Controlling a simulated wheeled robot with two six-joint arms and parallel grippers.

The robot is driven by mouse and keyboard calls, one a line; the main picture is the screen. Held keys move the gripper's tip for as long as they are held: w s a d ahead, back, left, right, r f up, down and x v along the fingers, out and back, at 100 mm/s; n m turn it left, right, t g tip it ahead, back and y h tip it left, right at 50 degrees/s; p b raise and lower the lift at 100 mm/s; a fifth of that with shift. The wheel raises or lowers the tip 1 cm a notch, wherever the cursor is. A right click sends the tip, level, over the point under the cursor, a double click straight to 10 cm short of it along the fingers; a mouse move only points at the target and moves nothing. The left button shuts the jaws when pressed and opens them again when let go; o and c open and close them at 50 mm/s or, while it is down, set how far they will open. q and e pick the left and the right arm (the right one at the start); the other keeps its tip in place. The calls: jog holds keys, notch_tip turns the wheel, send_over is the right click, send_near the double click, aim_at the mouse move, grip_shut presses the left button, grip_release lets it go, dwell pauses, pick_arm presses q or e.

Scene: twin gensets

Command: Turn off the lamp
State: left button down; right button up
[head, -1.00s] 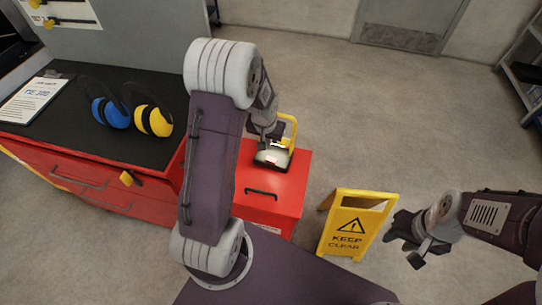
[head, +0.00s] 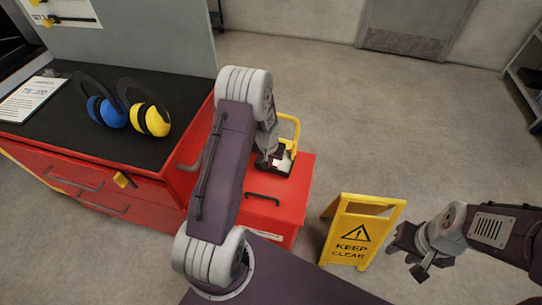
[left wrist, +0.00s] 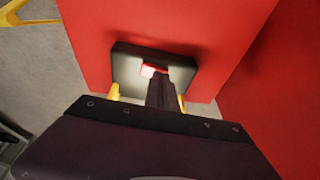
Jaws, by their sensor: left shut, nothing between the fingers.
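The lamp (head: 289,150), with a yellow handle and a pale face in a dark frame, stands on a small red cabinet. In the left wrist view, the lamp (left wrist: 128,76) shows a red switch (left wrist: 150,69) on its face. My left gripper (head: 270,158) is shut and empty, with its tip at the lamp's face beside or on the switch; I cannot tell if they touch. The gripper hides part of the lamp. Whether the lamp is lit is unclear. My right gripper (head: 408,250) is open and empty, away to the right.
The red cabinet (head: 297,190) bears the lamp. A yellow caution sign (head: 353,240) stands on the floor to its right. Blue and yellow earmuffs (head: 150,119) lie on the black-topped red workbench (head: 55,140) at left. The floor behind is clear.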

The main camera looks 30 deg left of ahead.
pick_arm(q)
jog(key=shift+f, duration=0.1)
jog(key=shift+a+f+b, duration=0.1)
jog(key=shift+f+b, duration=0.2)
jog(key=shift+a, duration=0.1)
jog(key=shift+s, duration=0.15)
jog(key=shift+d+f+b, duration=0.1)
jog(key=shift+d+b, duration=0.1)
jog(key=shift+b, duration=0.15)
jog(key=shift+d+b, duration=0.3)
jog(key=shift+b, duration=0.1)
jog(key=shift+d, duration=0.3)
jog(key=shift+r, duration=0.3)
